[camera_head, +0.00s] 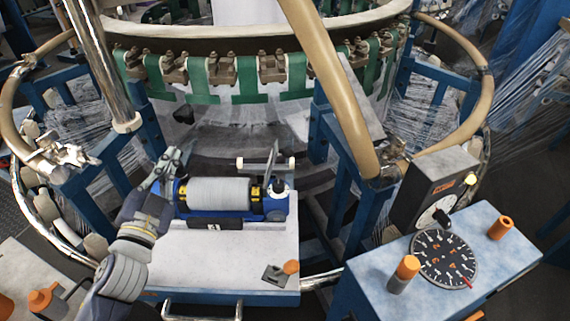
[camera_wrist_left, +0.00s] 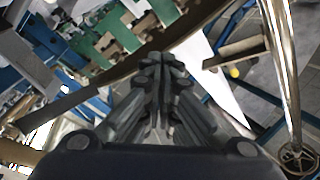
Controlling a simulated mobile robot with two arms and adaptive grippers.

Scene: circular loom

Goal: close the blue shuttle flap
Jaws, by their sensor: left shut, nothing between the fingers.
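The blue shuttle (camera_head: 226,214) lies on a light grey platform (camera_head: 262,245) and carries a large grey spool (camera_head: 219,193) with black and yellow ends. A thin grey plate (camera_head: 271,164) stands tilted up at the shuttle's right end; it looks like the flap, raised. My left gripper (camera_head: 173,154) is at the shuttle's left end, behind and above it, apart from the raised plate. In the left wrist view its fingers (camera_wrist_left: 163,62) are together and hold nothing. Whether the gripper touches the shuttle cannot be told. My right gripper is not seen.
A tan curved tube (camera_head: 333,85) and blue posts (camera_head: 345,160) stand right of the shuttle. A chrome post (camera_head: 98,60) rises at left. A blue console (camera_head: 440,265) with a dial is at right. A small orange-handled part (camera_head: 281,271) lies on the platform.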

